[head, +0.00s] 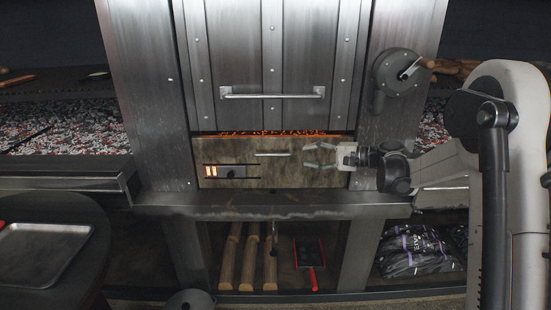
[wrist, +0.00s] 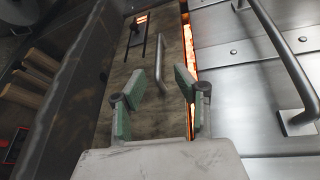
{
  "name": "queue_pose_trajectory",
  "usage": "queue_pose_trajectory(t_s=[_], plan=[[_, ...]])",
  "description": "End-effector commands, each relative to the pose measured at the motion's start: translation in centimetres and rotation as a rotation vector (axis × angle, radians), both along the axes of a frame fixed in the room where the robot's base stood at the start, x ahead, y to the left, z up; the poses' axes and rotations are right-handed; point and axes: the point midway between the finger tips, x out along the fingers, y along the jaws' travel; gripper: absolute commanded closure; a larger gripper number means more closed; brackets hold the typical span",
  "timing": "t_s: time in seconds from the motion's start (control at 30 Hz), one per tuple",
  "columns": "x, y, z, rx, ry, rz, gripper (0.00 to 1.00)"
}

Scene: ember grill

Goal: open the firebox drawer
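The firebox drawer (head: 262,174) is a worn tan front panel below the steel door, with a thin bar handle (head: 272,154). Glowing orange embers show along the gap above it. In the wrist view the drawer front (wrist: 150,80) runs up the picture, and its handle (wrist: 162,64) lies ahead of my fingers. My gripper (head: 310,154) is at the right part of the drawer front, to the right of the handle. In the wrist view its green-padded fingers (wrist: 160,103) are spread apart with nothing between them. The handle looks apart from the fingers.
The steel door above has a larger bar handle (head: 272,92). A crank wheel (head: 398,69) is at the upper right. A steel ledge (head: 270,206) juts out below the drawer. Logs (head: 252,258) and a red-handled shovel (head: 309,256) are underneath. A tray (head: 42,254) is at left.

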Motion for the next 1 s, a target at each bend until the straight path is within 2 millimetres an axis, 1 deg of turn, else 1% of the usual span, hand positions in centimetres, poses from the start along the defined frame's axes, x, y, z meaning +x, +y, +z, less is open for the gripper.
queue_pose_trajectory(t_s=[0.03, 0.13, 0.3, 0.43, 0.57, 1.0], plan=[[0.7, -0.2, -0.9, 0.029, 0.001, 0.004, 0.70], [1.6, -0.5, -1.8, 0.074, 0.002, 0.011, 0.70], [2.1, -0.6, -2.5, 0.110, 0.002, 0.019, 0.70], [2.4, 0.3, -2.6, 0.112, 0.001, 0.020, 0.70], [3.0, 2.1, -2.8, 0.111, 0.002, 0.022, 0.70], [5.6, 9.7, -3.5, 0.110, 0.002, 0.020, 0.70]])
